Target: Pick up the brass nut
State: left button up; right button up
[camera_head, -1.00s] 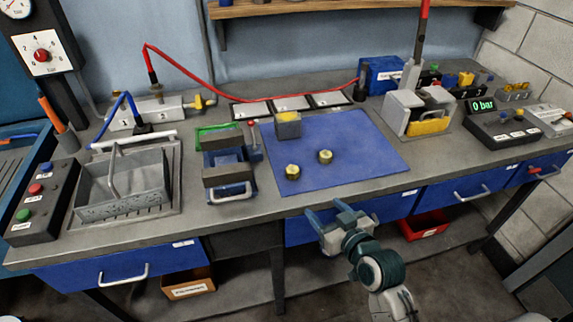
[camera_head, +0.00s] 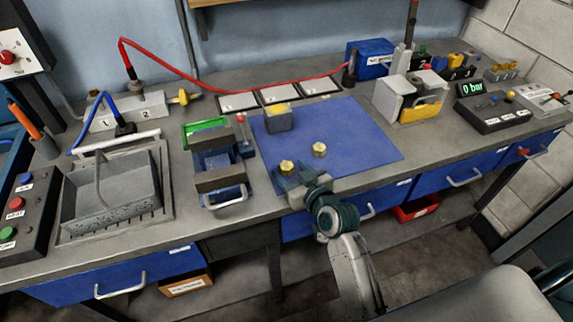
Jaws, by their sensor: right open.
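Two brass nuts lie on the blue mat (camera_head: 352,137). The left brass nut (camera_head: 287,167) is just beyond my right gripper's fingertips. The right brass nut (camera_head: 319,149) lies a little farther back and to the right. My right gripper (camera_head: 291,178) is open at the front edge of the mat, its fingers pointing toward the left nut. No clear contact with the nut shows. My left gripper is not in view.
A block with a yellow top (camera_head: 278,118) sits at the mat's back left. A vise (camera_head: 220,173) stands left of the mat, and a grey basket (camera_head: 117,190) farther left. A grey and yellow fixture (camera_head: 410,98) stands at the right. The mat's right part is clear.

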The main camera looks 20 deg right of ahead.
jog(key=shift+x, duration=1.4)
jog(key=shift+s, duration=0.1)
jog(key=c, duration=1.1)
